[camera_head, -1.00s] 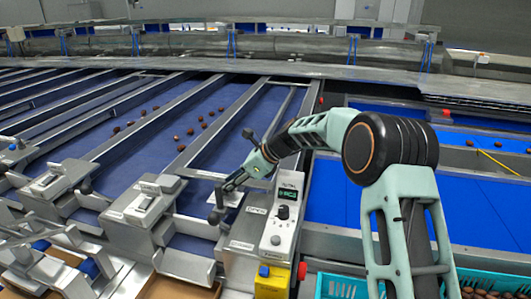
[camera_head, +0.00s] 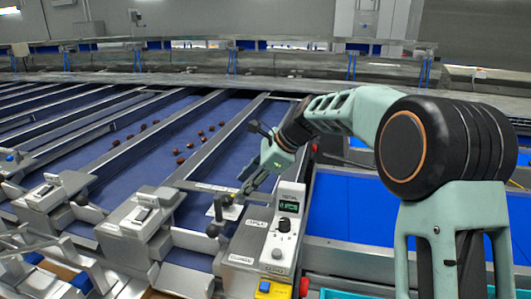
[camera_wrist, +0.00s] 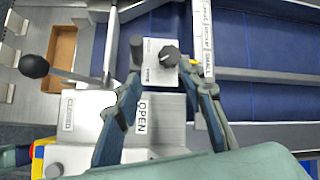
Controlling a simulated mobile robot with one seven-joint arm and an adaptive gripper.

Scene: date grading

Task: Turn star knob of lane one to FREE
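A black star knob (camera_wrist: 170,56) sits on a small white plate (camera_wrist: 152,72) in the wrist view; the small print on the plate is too small to read. My gripper (camera_wrist: 163,78) is open, its two fingers apart on either side of the plate, with the knob a little beyond the tips in the picture. I see no contact with the knob. In the head view my gripper (camera_head: 228,206) reaches down at the lane's front end, and the knob is hard to make out there.
A black ball-ended lever (camera_wrist: 34,66) lies left of the gripper, above metal marked OPEN (camera_wrist: 142,117) and CLOSED (camera_wrist: 68,113). Dates (camera_head: 190,147) lie on a blue lane.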

